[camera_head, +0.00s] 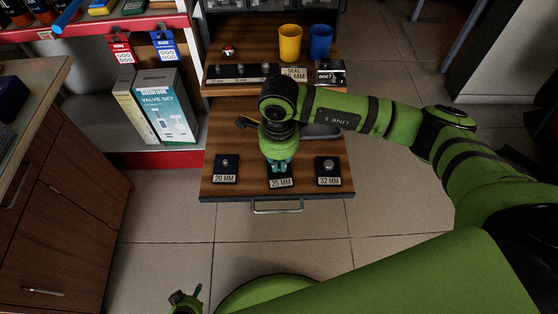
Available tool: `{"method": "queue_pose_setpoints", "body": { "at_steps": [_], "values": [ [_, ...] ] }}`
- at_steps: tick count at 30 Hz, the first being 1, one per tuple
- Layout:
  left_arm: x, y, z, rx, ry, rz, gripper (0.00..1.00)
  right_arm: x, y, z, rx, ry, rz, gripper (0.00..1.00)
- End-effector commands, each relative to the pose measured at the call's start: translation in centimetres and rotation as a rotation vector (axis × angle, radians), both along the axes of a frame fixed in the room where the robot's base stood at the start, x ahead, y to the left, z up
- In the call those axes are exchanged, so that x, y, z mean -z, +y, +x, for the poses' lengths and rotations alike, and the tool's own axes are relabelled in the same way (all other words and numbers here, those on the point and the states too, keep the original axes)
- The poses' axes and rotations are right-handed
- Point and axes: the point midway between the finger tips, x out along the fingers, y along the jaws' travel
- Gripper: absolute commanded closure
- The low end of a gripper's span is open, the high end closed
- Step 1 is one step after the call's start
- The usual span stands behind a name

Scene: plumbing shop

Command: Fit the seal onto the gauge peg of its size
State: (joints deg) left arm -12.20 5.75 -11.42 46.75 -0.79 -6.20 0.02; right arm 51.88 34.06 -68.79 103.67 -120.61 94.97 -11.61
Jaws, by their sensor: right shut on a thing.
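My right gripper (278,165) points down over the 25 mm gauge peg's base (281,183), on the pulled-out wooden drawer board. It is shut on the seal, which the fingers hide, so I cannot tell whether the seal touches the peg. The 20 mm peg (225,163) stands bare on its dark base to the left. The 32 mm peg (328,166) stands bare to the right. A card (294,73) on the upper shelf reads SEAL and 25 MM. My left gripper (186,300) shows small at the bottom edge, far from the drawer; its opening is unclear.
The drawer (213,190) has a metal handle (276,207) in front. Yellow (290,43) and blue (320,41) cups stand on the shelf above, near a dark rack (240,73) and a small meter (330,72). A wooden cabinet (65,220) is at left. The floor between is clear.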

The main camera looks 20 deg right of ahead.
Motion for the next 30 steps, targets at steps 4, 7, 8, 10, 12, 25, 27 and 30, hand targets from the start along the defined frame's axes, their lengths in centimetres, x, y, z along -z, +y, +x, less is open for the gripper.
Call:
{"method": "queue_pose_setpoints", "body": {
  "at_steps": [4, 7, 8, 10, 12, 25, 27, 30],
  "values": [
    [0.0, 0.0, 0.0, 0.000, 0.000, 0.000, 0.46, 0.0, 0.0, 0.0, 0.000, 0.000, 0.000, 1.00],
    [0.0, 0.0, 0.0, 0.000, 0.000, 0.000, 0.46, 0.0, 0.0, 0.0, 0.000, 0.000, 0.000, 1.00],
    [0.1, 0.0, 0.0, 0.000, 0.000, 0.000, 0.46, 0.1, 0.0, 0.0, 0.000, 0.000, 0.000, 1.00],
    [0.2, 0.0, 0.0, 0.000, 0.000, 0.000, 0.46, 0.2, 0.0, 0.0, 0.000, 0.000, 0.000, 1.00],
    [0.3, 0.0, 0.0, 0.000, 0.000, 0.000, 0.46, 0.4, 0.0, 0.0, 0.000, 0.000, 0.000, 1.00],
    [1.2, 0.0, 0.0, 0.000, 0.000, 0.000, 0.46, 1.2, 0.0, 0.0, 0.001, 0.000, 0.000, 1.00],
    [1.3, 0.0, 0.0, 0.000, 0.000, 0.000, 0.46, 1.4, 0.0, 0.0, 0.001, 0.000, -0.001, 1.00],
    [1.5, 0.0, 0.0, 0.000, 0.000, 0.000, 0.46, 1.6, 0.0, 0.0, 0.001, 0.000, -0.001, 1.00]
  ]
}}
